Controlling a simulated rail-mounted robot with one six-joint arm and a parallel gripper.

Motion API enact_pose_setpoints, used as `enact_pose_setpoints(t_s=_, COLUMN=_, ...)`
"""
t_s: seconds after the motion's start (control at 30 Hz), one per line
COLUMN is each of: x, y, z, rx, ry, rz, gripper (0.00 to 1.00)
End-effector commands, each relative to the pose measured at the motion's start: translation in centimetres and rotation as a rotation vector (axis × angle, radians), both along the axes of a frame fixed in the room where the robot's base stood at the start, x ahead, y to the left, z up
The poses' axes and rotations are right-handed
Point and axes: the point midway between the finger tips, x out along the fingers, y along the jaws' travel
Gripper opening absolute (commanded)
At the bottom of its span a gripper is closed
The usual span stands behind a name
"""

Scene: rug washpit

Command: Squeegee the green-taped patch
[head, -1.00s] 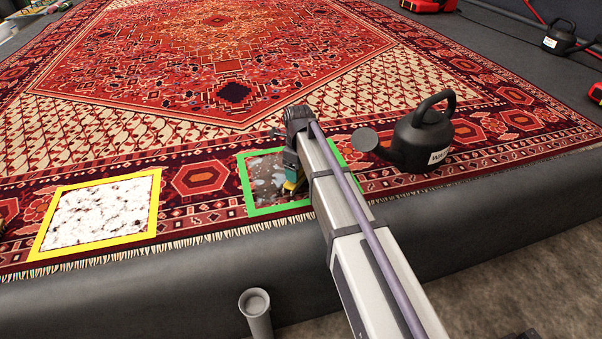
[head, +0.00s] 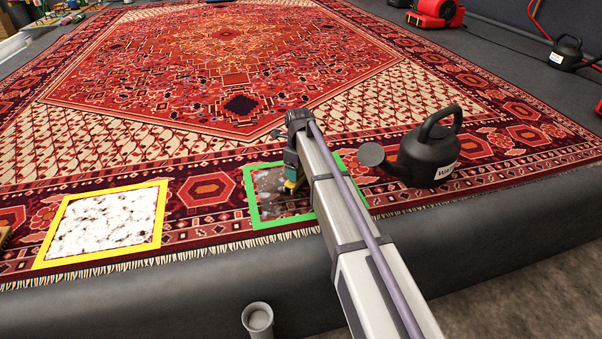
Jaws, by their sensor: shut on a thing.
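The green-taped patch (head: 252,205) lies on the near border of the red rug. Inside the tape the pile looks dark and wet, with a few pale grey spots. My gripper (head: 291,176) is over the right part of the patch, pointing down. It is shut on a small tool with yellow and teal parts, probably the squeegee (head: 292,186). The tool's lower edge is mostly hidden, so I cannot tell whether it touches the rug. My arm covers the patch's right side.
A yellow-taped patch (head: 101,223) full of white foam lies to the left. A black watering can (head: 428,155) stands close to the right of my arm. A grey pipe (head: 258,320) stands at the front. A red machine (head: 437,13) is at the back.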

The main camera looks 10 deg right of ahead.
Motion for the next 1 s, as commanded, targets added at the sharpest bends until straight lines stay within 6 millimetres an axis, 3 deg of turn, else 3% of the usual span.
enact_pose_setpoints(t_s=0.33, x=1.7, y=0.2, z=-0.1, rx=0.0, ry=-0.003, rz=0.0, gripper=0.52)
enact_pose_setpoints(t_s=0.6, x=4.6, y=0.6, z=0.1, rx=0.0, ry=-0.003, rz=0.0, gripper=0.52)
enact_pose_setpoints(t_s=0.83, x=5.0, y=0.6, z=0.1, rx=0.0, ry=-0.002, rz=0.0, gripper=0.52)
enact_pose_setpoints(t_s=1.0, x=6.6, y=0.8, z=0.0, rx=0.0, ry=-0.001, rz=0.0, gripper=0.52)
